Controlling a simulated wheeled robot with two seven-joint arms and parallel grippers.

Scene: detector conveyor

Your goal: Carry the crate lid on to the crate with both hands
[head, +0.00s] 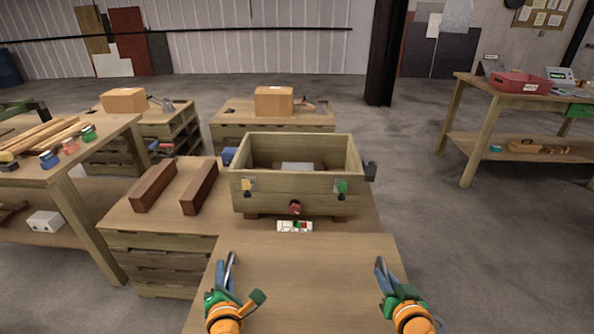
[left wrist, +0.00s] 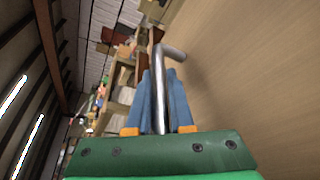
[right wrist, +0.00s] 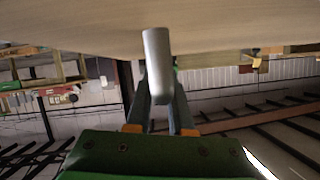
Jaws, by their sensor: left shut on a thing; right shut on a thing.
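The crate lid (head: 305,285) is a flat wooden board held level between my grippers, nearest to me. The open wooden crate (head: 270,202) stands beyond the lid on a low wooden bench, its inside partly visible. My left gripper (head: 228,276) is shut on the metal handle at the lid's left side; this handle (left wrist: 160,95) shows between the fingers in the left wrist view. My right gripper (head: 386,278) is shut on the right handle (right wrist: 157,65), seen in the right wrist view. The lid is in front of the crate, apart from its rim.
Two dark wooden blocks (head: 199,187) lie on the bench (head: 150,230) left of the crate. A small labelled item (head: 295,226) lies before the crate. A table with planks (head: 50,137) stands at left. A table with a red bin (head: 519,82) stands at right. Floor between is clear.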

